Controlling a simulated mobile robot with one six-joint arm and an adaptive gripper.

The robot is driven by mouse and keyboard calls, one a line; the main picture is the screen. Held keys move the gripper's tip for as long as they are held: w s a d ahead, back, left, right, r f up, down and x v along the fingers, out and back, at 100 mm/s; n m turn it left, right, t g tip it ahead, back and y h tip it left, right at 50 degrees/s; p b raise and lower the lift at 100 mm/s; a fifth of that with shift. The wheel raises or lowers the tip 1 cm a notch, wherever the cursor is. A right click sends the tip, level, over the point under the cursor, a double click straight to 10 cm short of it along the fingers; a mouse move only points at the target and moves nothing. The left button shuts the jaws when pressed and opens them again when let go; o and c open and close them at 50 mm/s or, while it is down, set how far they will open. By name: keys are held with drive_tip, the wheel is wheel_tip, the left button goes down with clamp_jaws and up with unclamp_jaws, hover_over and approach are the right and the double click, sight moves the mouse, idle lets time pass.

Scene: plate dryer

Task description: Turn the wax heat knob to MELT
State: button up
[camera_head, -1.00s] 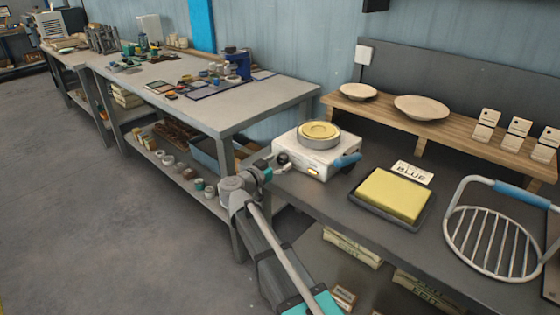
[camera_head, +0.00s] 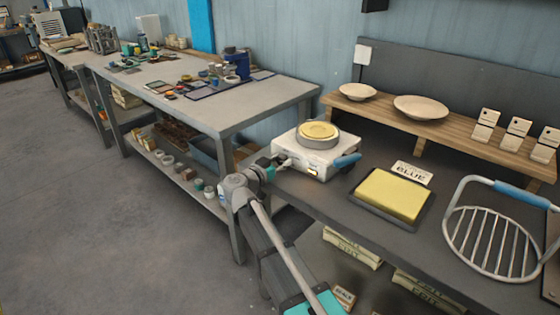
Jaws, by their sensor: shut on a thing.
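The wax heater (camera_head: 311,158) is a white box with a round yellow-topped pot (camera_head: 319,131) on it, on the dark bench. My gripper (camera_head: 281,163) is at the left of the heater's front face and is shut on the knob there. The knob is mostly hidden by my gripper, so its pointer and the MELT mark cannot be read.
A yellow block in a dark tray (camera_head: 362,200) lies right of the heater, with a "BLUE" card (camera_head: 412,172) behind it. A wire rack with a blue handle (camera_head: 492,243) stands farther right. Shallow bowls (camera_head: 421,107) sit on a wooden shelf (camera_head: 460,128). A grey table (camera_head: 228,115) stands left.

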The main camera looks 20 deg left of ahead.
drive_tip(key=shift+m, duration=0.8)
drive_tip(key=o, duration=1.1)
drive_tip(key=shift+o, duration=0.2)
drive_tip(key=v, duration=1.2)
